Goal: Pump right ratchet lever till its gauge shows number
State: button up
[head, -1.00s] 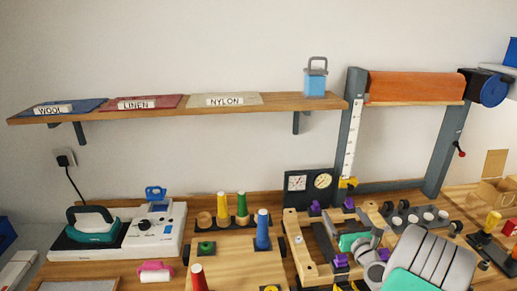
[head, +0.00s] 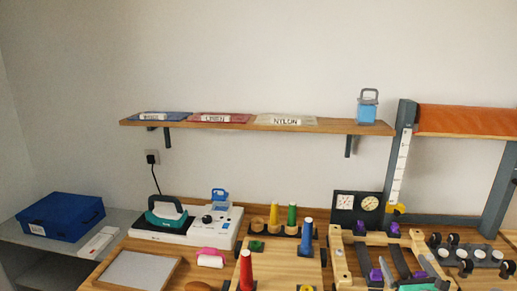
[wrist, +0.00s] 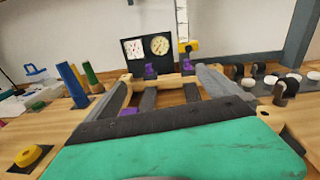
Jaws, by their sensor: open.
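A wooden frame (head: 340,262) at the lower right holds dark straps and several purple ratchet parts. The far right purple ratchet part (head: 394,229) is at its back edge; it also shows in the wrist view (wrist: 187,62). The far left one (head: 362,227) is beside it. Behind stands a black panel with a left gauge (wrist: 134,48) and a right gauge (wrist: 159,45); their readings are too small to tell. My gripper (wrist: 163,82) is open and empty over the frame's near side, its grey fingers apart. Its green body hides the near part of the frame.
A grey post with a scale (head: 402,155) rises behind. A shelf (head: 260,123) spans the wall.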

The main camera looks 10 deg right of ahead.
jog(key=w+a+n+g+y, duration=0.3)
jog(key=a+n, duration=0.7)
jog(key=a, duration=0.2)
jog(key=w+a+n+g+y, duration=0.2)
jog(key=a+n+g+y, duration=0.15)
jog(key=a+n, duration=0.65)
jog(key=s+a+r+n+g, duration=0.2)
jog(key=s+a+n+g, duration=0.2)
jog(key=s+a+n, duration=0.55)
jog(key=s+a+n+g+h, duration=0.1)
jog(key=s+a+n, duration=0.1)
jog(key=s+n, duration=0.2)
jog(key=s+a+r+n+g+h, duration=0.1)
jog(key=s+a+n+g, duration=0.1)
jog(key=s, duration=0.5)
jog(key=shift+s+a+n, duration=0.15)
jog(key=shift+a+n, duration=0.65)
jog(key=shift+n, duration=0.45)
